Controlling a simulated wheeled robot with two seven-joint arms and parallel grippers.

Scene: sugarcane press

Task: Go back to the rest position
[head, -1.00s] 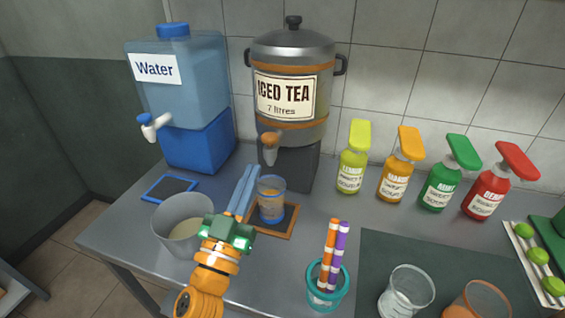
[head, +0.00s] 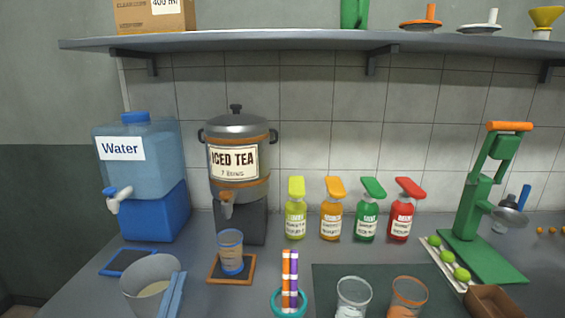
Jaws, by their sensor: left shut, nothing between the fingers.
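My left gripper (head: 177,275) shows only by its long blue fingers at the bottom left of the head view. The fingers lie side by side, shut and empty, in front of the right side of a grey bucket (head: 138,287). The rest of that arm is below the picture. A blue-rimmed glass with brownish contents (head: 231,255) stands on a wood-framed coaster (head: 216,277) to the right of the fingers, apart from them. My right gripper is out of view.
The iced tea urn (head: 239,185) and water dispenser (head: 150,165) stand behind. Several pump bottles (head: 333,224) line the wall. A teal cup of striped straws (head: 290,300) and two glasses (head: 353,292) stand in front. A green press (head: 478,210) is right; a shelf (head: 300,41) runs above.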

